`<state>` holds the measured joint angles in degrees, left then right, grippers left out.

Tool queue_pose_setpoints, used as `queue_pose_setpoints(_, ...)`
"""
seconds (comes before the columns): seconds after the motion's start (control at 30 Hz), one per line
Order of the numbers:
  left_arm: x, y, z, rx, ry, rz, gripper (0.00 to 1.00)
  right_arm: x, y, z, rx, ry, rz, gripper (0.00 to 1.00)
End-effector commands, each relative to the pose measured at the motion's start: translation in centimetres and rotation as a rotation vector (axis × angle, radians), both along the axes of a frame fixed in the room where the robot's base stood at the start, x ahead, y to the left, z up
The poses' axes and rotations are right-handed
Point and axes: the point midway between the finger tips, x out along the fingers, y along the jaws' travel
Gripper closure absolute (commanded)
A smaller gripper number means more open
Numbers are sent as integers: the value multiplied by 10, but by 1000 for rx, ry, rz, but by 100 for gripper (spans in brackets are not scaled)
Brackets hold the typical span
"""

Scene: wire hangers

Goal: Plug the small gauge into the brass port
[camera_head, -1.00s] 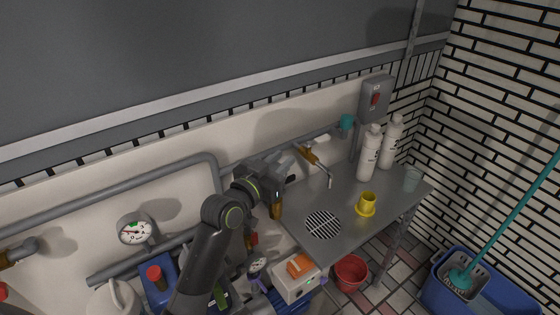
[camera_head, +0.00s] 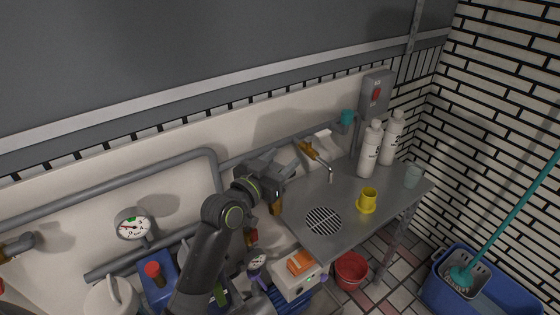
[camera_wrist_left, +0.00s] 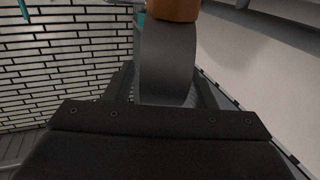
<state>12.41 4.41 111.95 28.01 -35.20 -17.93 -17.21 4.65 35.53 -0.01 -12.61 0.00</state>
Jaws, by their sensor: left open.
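A small round gauge (camera_head: 257,262) with a white face shows low in the head view, below my left gripper and apart from it. My left gripper (camera_head: 286,171) is open in front of the wall pipe, left of the steel bench. A brass-coloured upright piece (camera_head: 277,208) shows just below the gripper; I cannot tell whether it is the brass port. In the left wrist view a grey rounded piece (camera_wrist_left: 168,65) with a brown part (camera_wrist_left: 172,9) above it lies between the fingers; I cannot tell what it is. My right gripper is not in view.
A larger gauge (camera_head: 133,224) sits on the wall pipe at left. The steel bench (camera_head: 345,215) carries a tap (camera_head: 318,157), a yellow cup (camera_head: 367,200), white bottles (camera_head: 369,152) and a glass (camera_head: 412,176). A white box (camera_head: 296,283) with an orange top stands below.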

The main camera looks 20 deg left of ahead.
Motion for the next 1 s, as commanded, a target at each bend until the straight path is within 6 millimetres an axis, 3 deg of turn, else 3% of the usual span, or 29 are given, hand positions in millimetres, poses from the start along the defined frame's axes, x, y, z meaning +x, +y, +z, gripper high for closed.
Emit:
queue_pose_setpoints(0.17,-2,1,-1,0,1,0,50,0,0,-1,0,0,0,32)
queue_pose_setpoints(0.37,-25,9,-2,2,0,1,50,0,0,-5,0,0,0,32)
queue_pose_setpoints(0.8,-118,39,-4,6,1,0,50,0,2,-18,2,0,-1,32)
queue_pose_setpoints(1.0,-150,49,-3,5,2,1,50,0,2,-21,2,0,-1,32)
